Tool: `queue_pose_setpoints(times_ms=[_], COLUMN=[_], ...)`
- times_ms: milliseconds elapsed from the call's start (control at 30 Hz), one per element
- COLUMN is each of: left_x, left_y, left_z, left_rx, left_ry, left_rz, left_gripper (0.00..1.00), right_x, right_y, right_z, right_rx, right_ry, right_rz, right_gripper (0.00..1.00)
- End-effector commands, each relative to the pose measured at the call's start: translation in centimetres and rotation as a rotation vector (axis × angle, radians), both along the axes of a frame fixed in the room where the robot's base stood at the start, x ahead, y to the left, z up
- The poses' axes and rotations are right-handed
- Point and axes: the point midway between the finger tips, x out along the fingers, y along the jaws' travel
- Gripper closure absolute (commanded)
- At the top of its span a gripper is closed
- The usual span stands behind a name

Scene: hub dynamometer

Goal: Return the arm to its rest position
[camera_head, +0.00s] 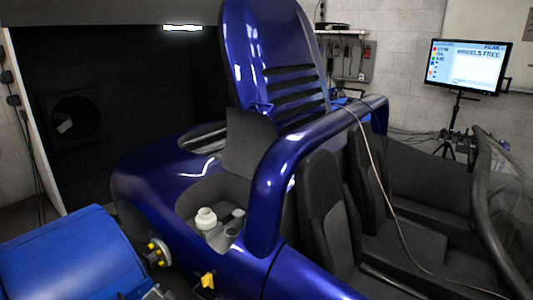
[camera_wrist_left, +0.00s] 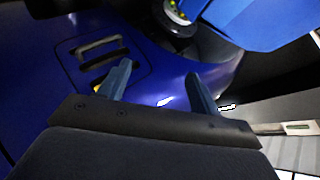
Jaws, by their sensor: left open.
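My left gripper (camera_wrist_left: 158,76) shows in the left wrist view. Its two fingers stand apart with nothing between them. Dark blue car bodywork (camera_wrist_left: 160,40) lies beyond the fingertips; I cannot tell how far away it is. Neither gripper nor arm shows in the head view. The right gripper is in neither view.
A blue car (camera_head: 150,190) with a raised rear cover (camera_head: 245,40) and a roll bar (camera_head: 275,175) fills the middle. A blue dynamometer unit (camera_head: 70,255) stands lower left, beside a hub with yellow parts (camera_head: 155,250). A monitor (camera_head: 467,67) stands at the right.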

Motion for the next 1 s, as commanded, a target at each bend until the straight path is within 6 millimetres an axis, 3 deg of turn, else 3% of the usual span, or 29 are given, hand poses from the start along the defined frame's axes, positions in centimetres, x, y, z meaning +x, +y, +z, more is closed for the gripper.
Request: queue_pose_setpoints(times_ms=[233,400,500,700,1000], left_x=[-11.7,-20.2,-24.3,-30.8,-38.7], left_y=[-7.3,-12.2,-14.7,-18.1,-20.5], left_z=[1.3,2.8,3.9,5.3,2.7], left_rx=[-0.253,-0.399,-0.48,-0.615,-0.692], left_ry=[0.277,0.443,0.499,0.557,0.696], left_rz=[0.179,0.218,0.218,0.234,0.312], left_gripper=[0.36,0.36,0.36,0.36,0.36], right_x=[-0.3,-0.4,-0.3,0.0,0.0], right_y=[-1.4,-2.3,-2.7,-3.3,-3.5], right_z=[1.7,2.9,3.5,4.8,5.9], right_rx=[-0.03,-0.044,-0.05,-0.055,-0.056], right_ry=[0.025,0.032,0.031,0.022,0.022], right_rz=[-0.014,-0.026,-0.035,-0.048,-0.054], right_gripper=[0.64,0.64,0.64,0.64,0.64])
